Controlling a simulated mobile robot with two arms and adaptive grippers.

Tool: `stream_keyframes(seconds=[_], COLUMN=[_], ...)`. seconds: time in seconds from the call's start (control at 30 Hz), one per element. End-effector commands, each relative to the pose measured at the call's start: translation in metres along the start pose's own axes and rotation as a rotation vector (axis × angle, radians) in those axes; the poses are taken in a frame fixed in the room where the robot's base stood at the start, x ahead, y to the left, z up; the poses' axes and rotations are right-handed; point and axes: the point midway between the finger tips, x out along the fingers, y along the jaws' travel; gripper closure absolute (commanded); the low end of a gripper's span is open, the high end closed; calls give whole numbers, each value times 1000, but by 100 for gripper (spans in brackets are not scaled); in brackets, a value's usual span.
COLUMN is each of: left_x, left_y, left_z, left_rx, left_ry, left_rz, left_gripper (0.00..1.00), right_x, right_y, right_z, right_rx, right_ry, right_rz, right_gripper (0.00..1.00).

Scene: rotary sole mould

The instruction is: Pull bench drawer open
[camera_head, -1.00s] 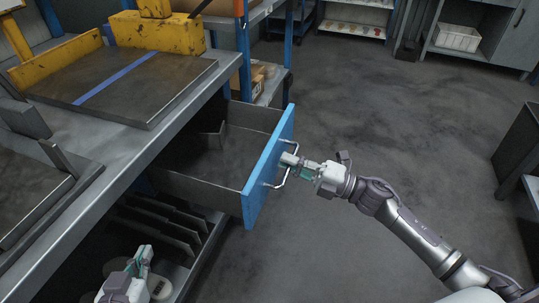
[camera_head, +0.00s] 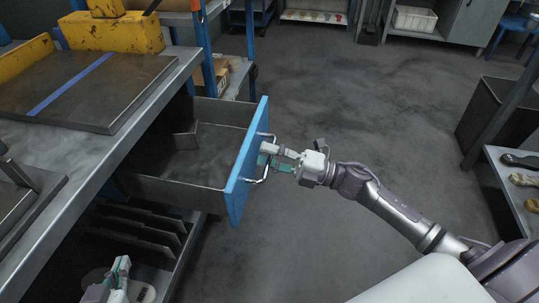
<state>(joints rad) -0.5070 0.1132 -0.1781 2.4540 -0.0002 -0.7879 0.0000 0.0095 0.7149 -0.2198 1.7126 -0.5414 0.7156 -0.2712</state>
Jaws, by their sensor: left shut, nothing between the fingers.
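The bench drawer (camera_head: 150,191) stands well out from under the workbench, with its blue front (camera_head: 247,165) facing right. Its inside shows, with a small grey divider (camera_head: 186,138) in it. A metal bar handle (camera_head: 266,172) is on the front. My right gripper (camera_head: 270,155) is at the handle, its fingers closed about the bar; the exact contact is small and partly hidden. My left gripper (camera_head: 122,268) is at the bottom left, shut and empty, below the drawer and apart from it.
The workbench (camera_head: 150,110) on the left bears yellow machine parts (camera_head: 110,32) and a metal plate. A lower shelf with upright plates (camera_head: 140,233) lies under the drawer. A side table (camera_head: 515,170) with tools stands at right. The floor beyond the drawer front is clear.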

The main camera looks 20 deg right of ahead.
Motion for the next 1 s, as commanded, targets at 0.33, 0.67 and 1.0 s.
stream_keyframes(seconds=[0.33, 0.67, 1.0], left_x=[0, 0, 0], left_y=[-1, 0, 0], left_z=[-1, -1, 0], left_rx=[1, 0, 0], left_ry=[3, 2, 2], left_rz=[-1, 0, 0], left_gripper=[100, 100, 100], right_x=[-26, -94, -120], right_y=[-1, -1, 0], right_z=[0, 0, 0], right_rx=[2, 2, 1], right_ry=[-2, -2, 0], right_rz=[-3, -4, 0], right_gripper=[63, 63, 63])
